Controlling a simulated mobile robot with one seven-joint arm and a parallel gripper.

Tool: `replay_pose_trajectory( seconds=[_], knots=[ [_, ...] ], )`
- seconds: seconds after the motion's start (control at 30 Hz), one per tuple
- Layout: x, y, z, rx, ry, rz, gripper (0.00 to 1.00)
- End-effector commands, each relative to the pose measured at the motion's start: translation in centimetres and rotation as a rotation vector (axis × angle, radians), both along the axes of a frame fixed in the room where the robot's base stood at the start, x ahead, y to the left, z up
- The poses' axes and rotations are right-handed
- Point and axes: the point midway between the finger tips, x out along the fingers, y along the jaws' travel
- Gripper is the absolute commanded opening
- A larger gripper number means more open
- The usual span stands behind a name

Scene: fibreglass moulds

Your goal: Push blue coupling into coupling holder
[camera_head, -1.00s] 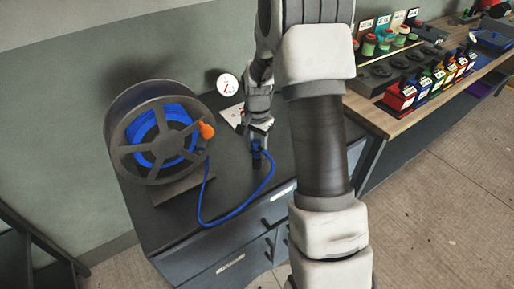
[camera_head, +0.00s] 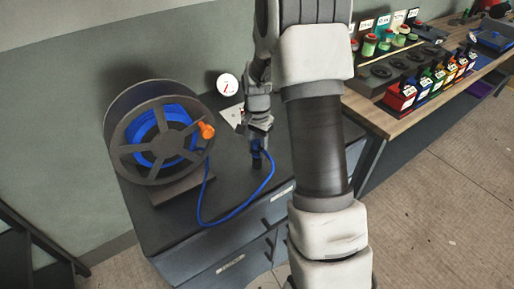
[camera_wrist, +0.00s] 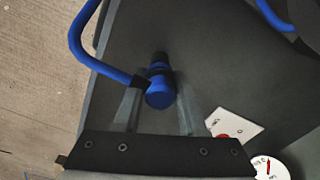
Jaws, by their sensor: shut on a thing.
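The blue coupling (camera_head: 256,154) is at the end of the blue hose, on the dark cabinet top. My gripper (camera_head: 257,147) is around it from above. In the wrist view the coupling's round blue end (camera_wrist: 160,94) sits between my two fingertips (camera_wrist: 158,106), with the hose running off to the left. A short dark cylindrical part (camera_wrist: 159,60) lies in line with the coupling at its far end. I cannot tell whether this is the coupling holder or part of the coupling, nor how deep the coupling sits.
A hose reel (camera_head: 157,135) with an orange knob (camera_head: 207,131) stands to the left on the cabinet. The blue hose (camera_head: 235,212) loops across the cabinet front. A round gauge (camera_head: 227,84) and a white plate (camera_head: 234,116) are behind my gripper. A wooden bench (camera_head: 375,117) stands right.

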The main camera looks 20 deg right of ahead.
Motion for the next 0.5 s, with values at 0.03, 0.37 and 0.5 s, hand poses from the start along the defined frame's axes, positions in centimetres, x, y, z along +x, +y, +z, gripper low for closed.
replay_pose_trajectory(
  seconds=[0.03, 0.37, 0.5],
  knots=[
    [0.01, -0.02, -0.01, 0.000, 0.000, 0.000, 0.00],
    [0.00, -0.01, -0.61, 0.000, 0.000, 0.000, 0.00],
    [0.00, -0.01, -0.89, 0.000, 0.000, -0.001, 0.00]
  ],
)
